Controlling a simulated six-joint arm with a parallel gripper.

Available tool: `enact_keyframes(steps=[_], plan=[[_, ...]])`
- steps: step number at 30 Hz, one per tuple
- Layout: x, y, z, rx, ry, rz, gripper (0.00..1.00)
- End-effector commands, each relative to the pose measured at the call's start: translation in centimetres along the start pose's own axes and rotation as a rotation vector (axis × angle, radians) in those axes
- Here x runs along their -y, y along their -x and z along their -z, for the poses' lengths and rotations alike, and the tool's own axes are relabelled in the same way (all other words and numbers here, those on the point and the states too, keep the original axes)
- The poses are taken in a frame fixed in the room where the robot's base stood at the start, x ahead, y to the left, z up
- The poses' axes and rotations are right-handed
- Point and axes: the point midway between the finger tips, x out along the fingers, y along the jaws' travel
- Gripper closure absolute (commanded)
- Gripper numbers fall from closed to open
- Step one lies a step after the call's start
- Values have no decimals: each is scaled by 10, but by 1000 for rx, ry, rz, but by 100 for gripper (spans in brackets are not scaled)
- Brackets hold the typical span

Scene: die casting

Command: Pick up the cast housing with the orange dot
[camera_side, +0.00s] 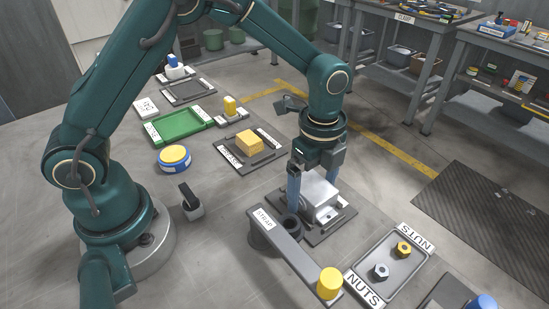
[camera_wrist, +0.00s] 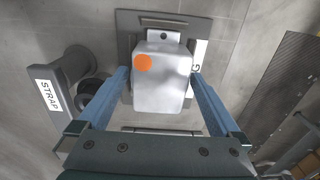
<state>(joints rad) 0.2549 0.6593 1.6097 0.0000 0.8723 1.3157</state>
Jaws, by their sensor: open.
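The cast housing (camera_wrist: 162,88) is a silver-grey block with an orange dot (camera_wrist: 143,63) on its top, near one corner in the wrist view. In the side view the housing (camera_side: 318,194) sits on a dark grey plate on the floor, partly behind my gripper. My gripper (camera_wrist: 157,80) is open, with one blue finger on the left and one on the right of the housing in the wrist view. A gap seems to show beside each finger. In the side view my gripper (camera_side: 313,202) points down at the housing. I cannot tell whether the fingers touch it.
A grey strap fixture (camera_side: 290,245) with a yellow knob (camera_side: 329,283) stands close to my gripper. A tray of nuts (camera_side: 390,266) lies to the right. A yellow block (camera_side: 249,142) and a green tray (camera_side: 180,126) lie behind. Floor is clear toward the dark mat (camera_side: 490,210).

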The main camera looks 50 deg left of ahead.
Motion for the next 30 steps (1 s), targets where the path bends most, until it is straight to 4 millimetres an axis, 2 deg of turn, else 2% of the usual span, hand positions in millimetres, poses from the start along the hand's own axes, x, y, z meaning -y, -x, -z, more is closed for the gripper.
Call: enact_keyframes(steps=[5, 8, 9, 13, 23, 30], plan=[[0, 0, 0, 0, 0, 0, 0], [0, 0, 0, 0, 0, 0, 34], [0, 0, 0, 0, 0, 0, 50], [0, 0, 0, 0, 0, 0, 99], [0, 2, 0, -1, 1, 2, 100], [1, 20, 0, -2, 0, 6, 100]])
